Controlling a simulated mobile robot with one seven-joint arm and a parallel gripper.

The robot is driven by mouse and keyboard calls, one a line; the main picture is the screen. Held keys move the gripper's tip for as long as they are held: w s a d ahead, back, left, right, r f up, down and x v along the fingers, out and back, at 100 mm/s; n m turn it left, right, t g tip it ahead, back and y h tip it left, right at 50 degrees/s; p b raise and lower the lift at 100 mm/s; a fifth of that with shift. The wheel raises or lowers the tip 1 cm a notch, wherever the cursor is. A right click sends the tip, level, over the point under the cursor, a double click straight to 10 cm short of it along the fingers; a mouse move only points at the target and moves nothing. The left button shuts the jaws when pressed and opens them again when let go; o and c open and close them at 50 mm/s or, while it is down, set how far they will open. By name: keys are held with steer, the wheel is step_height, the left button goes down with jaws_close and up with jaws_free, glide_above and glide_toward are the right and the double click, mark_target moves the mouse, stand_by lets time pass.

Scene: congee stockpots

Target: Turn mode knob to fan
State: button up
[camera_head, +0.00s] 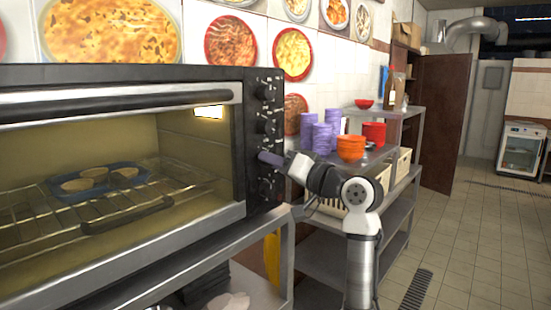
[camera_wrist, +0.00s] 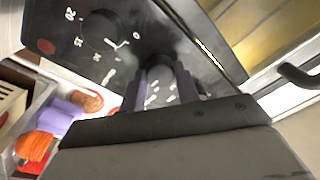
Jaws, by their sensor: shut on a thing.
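The oven's black control panel (camera_head: 252,118) carries a column of knobs on the oven's right side. My gripper (camera_head: 270,158) reaches it from the right at the third knob from the top. In the wrist view its two purple-grey fingers close on both sides of a dark round knob (camera_wrist: 160,68), which I take as the mode knob. White marks surround this knob, too small to read. Its pointer is hidden between the fingers. Beside it is a timer-like knob (camera_wrist: 100,31) with numbers 0, 15 and 20. In the head view the held knob is hidden behind the fingers.
The oven door (camera_head: 120,97) is closed, with a blue muffin tray (camera_head: 98,181) on the rack inside. To the right, a steel shelf (camera_head: 325,255) holds purple cups (camera_head: 322,138) and orange bowls (camera_head: 350,147) close behind my arm. The tiled floor at right is clear.

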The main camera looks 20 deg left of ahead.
steer(key=shift+m+p, duration=0.3)
steer(key=shift+m, duration=0.6)
steer(key=o, duration=1)
steer(key=shift+c, duration=0.2)
steer(key=b+v, duration=0.4)
steer(key=v, duration=0.9)
steer(key=shift+s+d+b, duration=0.25)
steer(key=shift+d+b, duration=0.1)
